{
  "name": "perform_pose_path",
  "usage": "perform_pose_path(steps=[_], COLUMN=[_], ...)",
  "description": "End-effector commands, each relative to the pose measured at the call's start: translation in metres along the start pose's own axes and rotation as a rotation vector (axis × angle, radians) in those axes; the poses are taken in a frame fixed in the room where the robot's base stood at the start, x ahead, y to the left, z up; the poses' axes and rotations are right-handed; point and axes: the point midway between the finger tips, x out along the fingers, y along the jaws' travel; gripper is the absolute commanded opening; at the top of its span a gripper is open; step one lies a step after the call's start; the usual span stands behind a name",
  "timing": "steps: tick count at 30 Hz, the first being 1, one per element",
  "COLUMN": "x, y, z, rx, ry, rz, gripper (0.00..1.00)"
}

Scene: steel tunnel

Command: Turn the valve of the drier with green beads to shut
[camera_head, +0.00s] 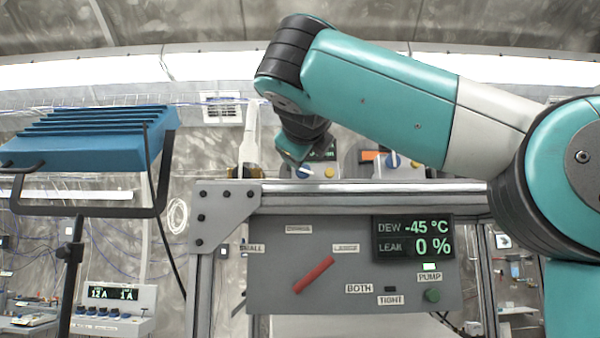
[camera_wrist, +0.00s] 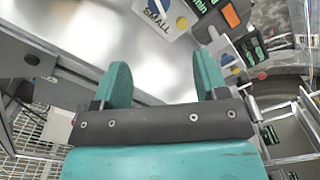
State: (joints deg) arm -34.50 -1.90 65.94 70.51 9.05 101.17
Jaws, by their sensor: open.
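My gripper (camera_wrist: 162,75) is open, its two teal fingers apart with nothing between them in the wrist view. In the head view the gripper (camera_head: 299,150) hangs at the end of my arm above the steel bench top, partly hidden by the wrist. Small units with round blue-and-white knobs stand behind it; one knob (camera_head: 392,160) shows right of the gripper. In the wrist view a plate marked SMALL has a blue-and-white knob (camera_wrist: 182,22) ahead of the fingers. I cannot make out green beads or a drier's valve in either view.
A blue finned lamp (camera_head: 90,140) on a black stand is at left. The nearer bench top looks bare.

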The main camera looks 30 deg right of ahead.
Motion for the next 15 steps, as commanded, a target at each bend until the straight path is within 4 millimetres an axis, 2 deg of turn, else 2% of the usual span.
perform_pose_path(steps=[5,15], x=[0.027,0.106], y=[-0.002,-0.005], z=[-0.001,0.001], rx=[-0.006,-0.009], ry=[0.007,0.008], rz=[-0.001,0.000], gripper=[0.67,0.67])
